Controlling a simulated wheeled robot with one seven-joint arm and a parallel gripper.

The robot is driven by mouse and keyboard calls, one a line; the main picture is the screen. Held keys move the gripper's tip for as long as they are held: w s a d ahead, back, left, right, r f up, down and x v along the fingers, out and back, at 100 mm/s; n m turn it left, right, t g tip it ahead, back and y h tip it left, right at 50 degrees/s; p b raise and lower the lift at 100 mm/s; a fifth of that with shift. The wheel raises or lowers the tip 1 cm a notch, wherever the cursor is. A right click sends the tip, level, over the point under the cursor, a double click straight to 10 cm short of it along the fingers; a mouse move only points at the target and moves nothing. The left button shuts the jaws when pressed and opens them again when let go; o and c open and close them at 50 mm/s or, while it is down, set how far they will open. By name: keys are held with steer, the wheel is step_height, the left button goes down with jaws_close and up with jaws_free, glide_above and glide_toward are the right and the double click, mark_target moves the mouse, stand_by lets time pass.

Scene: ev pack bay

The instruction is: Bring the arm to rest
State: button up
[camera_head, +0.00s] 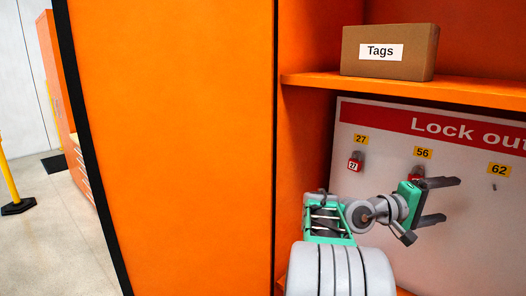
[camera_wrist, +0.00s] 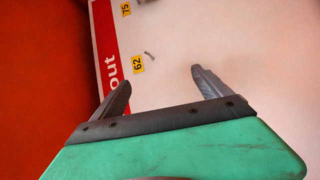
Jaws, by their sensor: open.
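My gripper (camera_head: 446,201) is held out in front of the white lockout board (camera_head: 456,256) inside the orange cabinet. Its two dark fingers are spread apart with nothing between them. In the wrist view my gripper (camera_wrist: 160,88) also shows open and empty, facing the board near the yellow 62 label (camera_wrist: 138,64) and a small empty hook (camera_wrist: 149,55). My arm reaches up from the bottom of the head view, bent at the wrist.
A red padlock (camera_head: 355,162) hangs under label 27. Another red padlock (camera_head: 417,173) under label 56 is partly hidden by my gripper. A cardboard box marked Tags (camera_head: 390,68) sits on the shelf (camera_head: 400,85) above. The cabinet's orange side (camera_head: 175,150) stands left; open floor lies beyond.

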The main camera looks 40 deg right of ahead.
steer(key=w+a+f+m+t+y, duration=0.1)
steer(key=w+f+m+t+y, duration=0.15)
steer(key=f, duration=0.55)
steer(key=w+a+f+m+t+y, duration=0.1)
steer(key=w+a+f+m+y, duration=0.15)
steer(key=f, duration=0.55)
steer(key=w+a+f+m+t+y, duration=0.1)
steer(key=w+a+f+y, duration=0.15)
steer(key=a+f, duration=0.35)
steer(key=w+a+f+t+y, duration=0.1)
steer(key=a+f+t+y, duration=0.1)
steer(key=a+f+y, duration=0.3)
steer(key=w+a+f+n+t+y, duration=0.1)
steer(key=w+a+n, duration=0.15)
steer(key=a, duration=0.85)
steer(key=w+a+f+n+t+y, duration=0.1)
steer(key=w+a+f+n+y, duration=0.15)
steer(key=a, duration=0.95)
steer(key=w+a+r+n+t, duration=0.1)
steer(key=w+a+r+n, duration=0.1)
steer(key=a, duration=0.6)
steer(key=w+a+r+n+t, duration=0.2)
steer(key=w+a+r+n, duration=0.1)
steer(key=a+r, duration=0.4)
steer(key=a+n, duration=0.1)
steer(key=a, duration=0.1)
steer(key=shift+a+n, duration=0.3)
steer(key=shift+n, duration=0.1)
steer(key=shift+d, duration=0.2)
